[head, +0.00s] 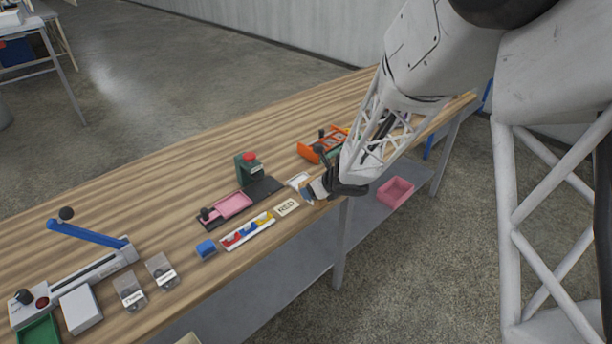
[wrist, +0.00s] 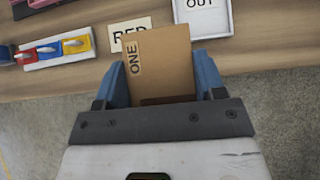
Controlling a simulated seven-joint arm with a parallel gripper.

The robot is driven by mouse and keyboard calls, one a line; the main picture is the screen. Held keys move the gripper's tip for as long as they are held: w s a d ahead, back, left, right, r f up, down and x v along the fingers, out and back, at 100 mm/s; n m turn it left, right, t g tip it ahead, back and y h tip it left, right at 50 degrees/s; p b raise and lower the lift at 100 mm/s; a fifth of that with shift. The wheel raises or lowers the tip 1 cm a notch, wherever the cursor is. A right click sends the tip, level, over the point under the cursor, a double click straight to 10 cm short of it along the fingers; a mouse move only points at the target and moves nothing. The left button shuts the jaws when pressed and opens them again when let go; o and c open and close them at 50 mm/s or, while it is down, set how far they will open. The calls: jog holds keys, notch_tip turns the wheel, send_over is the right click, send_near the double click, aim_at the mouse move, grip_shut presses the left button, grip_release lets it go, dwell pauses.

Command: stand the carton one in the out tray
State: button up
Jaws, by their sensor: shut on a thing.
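The carton (wrist: 166,65) is brown, with ONE printed along its left edge in the wrist view. My gripper (wrist: 166,82) is shut on it, with a blue finger at each side. In the head view my gripper (head: 318,190) is over the front edge of the bench, and the carton is mostly hidden by it. The out tray (wrist: 229,22) is white and shallow, with an OUT label inside. It lies just beyond the carton and to its right in the wrist view. In the head view the tray (head: 298,179) is partly hidden behind my gripper.
A RED card (head: 287,207) lies beside the tray. A white rack of coloured pieces (head: 247,231), a blue block (head: 206,249) and a pink-topped fixture (head: 232,205) are to the left. An orange holder (head: 312,150) stands behind. A pink bin (head: 396,192) is below the bench top.

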jog(key=shift+w+a+f, duration=0.2)
jog(key=shift+w+a, duration=0.3)
jog(key=shift+w, duration=1.45)
jog(key=shift+w+a+f, duration=0.15)
jog(key=shift+w+a, duration=0.35)
jog(key=shift+w, duration=1.45)
jog(key=shift+w+a+f, duration=0.2)
jog(key=shift+w+a, duration=0.3)
jog(key=shift+w, duration=1.45)
jog(key=shift+f, duration=1.75)
jog(key=shift+f, duration=0.1)
jog(key=o, duration=0.9)
jog(key=shift+s+d+r, duration=0.1)
jog(key=shift+d+r, duration=0.05)
jog(key=shift+r, duration=0.15)
jog(key=v, duration=1.1)
jog(key=shift+r, duration=0.2)
